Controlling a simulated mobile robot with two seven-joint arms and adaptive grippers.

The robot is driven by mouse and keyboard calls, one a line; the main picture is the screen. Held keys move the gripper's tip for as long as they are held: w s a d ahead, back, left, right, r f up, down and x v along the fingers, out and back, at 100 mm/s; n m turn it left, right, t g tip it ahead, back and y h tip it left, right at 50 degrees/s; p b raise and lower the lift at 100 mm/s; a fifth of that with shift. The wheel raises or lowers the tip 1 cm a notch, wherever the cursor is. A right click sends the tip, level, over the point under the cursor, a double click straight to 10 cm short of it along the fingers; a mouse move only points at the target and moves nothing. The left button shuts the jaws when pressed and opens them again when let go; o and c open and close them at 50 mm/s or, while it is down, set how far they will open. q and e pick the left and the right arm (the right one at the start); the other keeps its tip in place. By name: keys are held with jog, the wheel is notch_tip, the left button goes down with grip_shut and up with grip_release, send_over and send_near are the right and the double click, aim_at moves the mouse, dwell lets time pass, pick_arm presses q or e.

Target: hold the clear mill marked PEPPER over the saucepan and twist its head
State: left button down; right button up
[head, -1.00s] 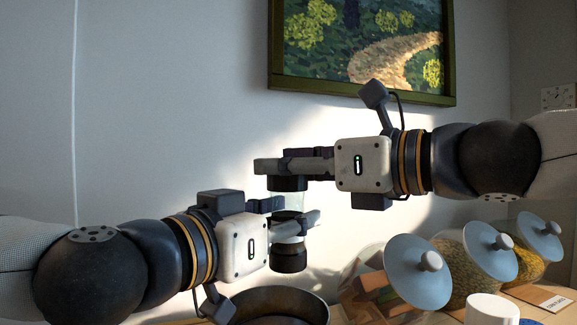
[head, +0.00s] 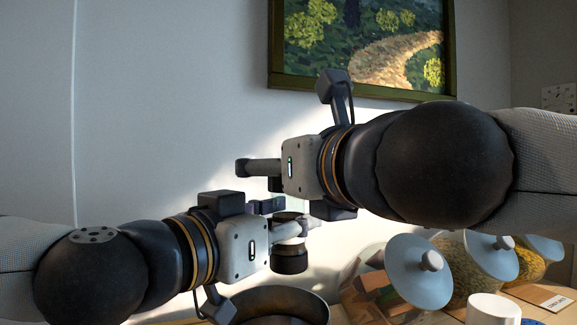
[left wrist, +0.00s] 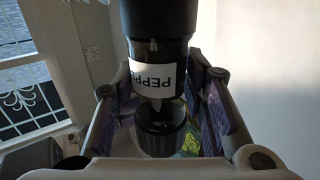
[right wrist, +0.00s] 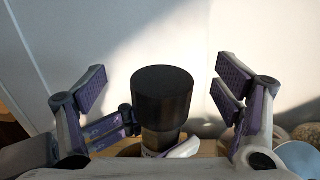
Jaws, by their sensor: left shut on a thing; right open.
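The clear pepper mill (head: 289,262) is upright in my left gripper (head: 290,213), with its dark lower end above the saucepan's back part. In the left wrist view the mill's white label (left wrist: 150,76) reads PEPPE, upside down, and my left gripper's fingers (left wrist: 160,106) close around the body. The saucepan (head: 262,294) is dark and cut off by the lower edge. My right gripper (head: 256,174) is open at the mill's top. In the right wrist view the mill's black head (right wrist: 162,92) stands between its spread fingers (right wrist: 162,86), with gaps on both sides.
Glass jars with pale blue lids (head: 418,272) stand at the right on the counter. A framed painting (head: 365,50) hangs on the wall behind.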

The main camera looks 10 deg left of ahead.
aim_at(276, 190)
jog(key=shift+d, duration=0.1)
jog(key=shift+r, duration=3.55)
pick_arm(q)
notch_tip(276, 190, up, 4)
jog(key=p, duration=0.3)
jog(key=shift+s+r, duration=0.1)
jog(key=shift+r, duration=0.1)
jog(key=shift+f, duration=0.15)
pick_arm(e)
jog(key=s+r+t, duration=0.1)
jog(key=s+r, duration=0.4)
jog(key=r, duration=0.4)
jog(key=shift+s+n+y, duration=0.3)
jog(key=shift+n, duration=0.1)
